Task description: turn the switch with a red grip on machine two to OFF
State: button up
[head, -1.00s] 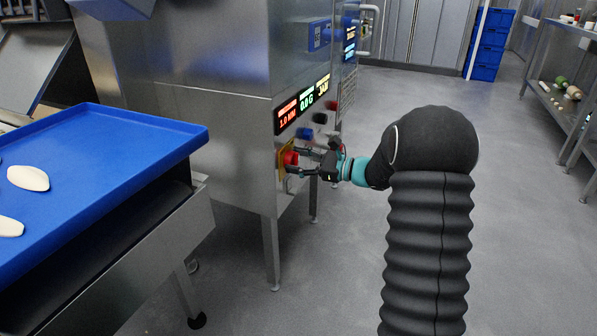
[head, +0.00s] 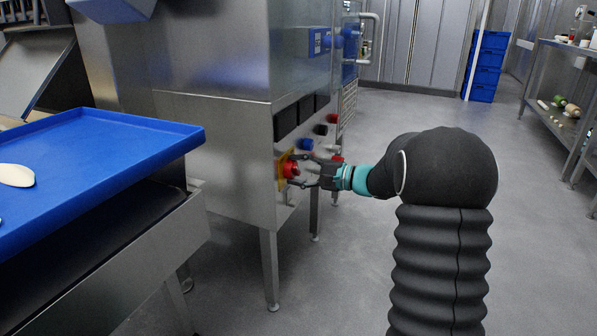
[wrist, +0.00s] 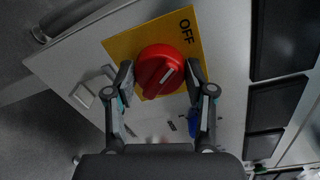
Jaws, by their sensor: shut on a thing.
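The switch's red grip (head: 291,169) is on a yellow plate on the near end of the steel machine's front panel. In the wrist view the red grip (wrist: 158,62) fills the middle of the yellow plate (wrist: 122,46), and its white line slants up and right, roughly toward the printed word OFF (wrist: 186,31). My gripper (head: 301,171) has one finger on each side of the grip and is shut on it. In the wrist view my gripper (wrist: 160,78) shows both fingertips beside the grip's raised bar. Other markings near the fingers are partly hidden.
Dark displays (head: 286,121) sit above the switch. Blue (head: 305,144) and black (head: 320,130) knobs lie farther along the panel. A blue tray (head: 90,170) stands at left. Open floor lies to the right, before a steel shelf (head: 575,75) and blue crates (head: 487,65).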

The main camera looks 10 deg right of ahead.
jog(key=shift+a+n, duration=0.1)
jog(key=shift+n, duration=0.6)
jog(key=shift+s, duration=0.1)
jog(key=o, duration=1.2)
jog(key=shift+s+d, duration=0.1)
jog(key=shift+d, duration=0.25)
jog(key=v, duration=1.1)
jog(key=shift+s+f, duration=0.1)
jog(key=shift+s, duration=0.15)
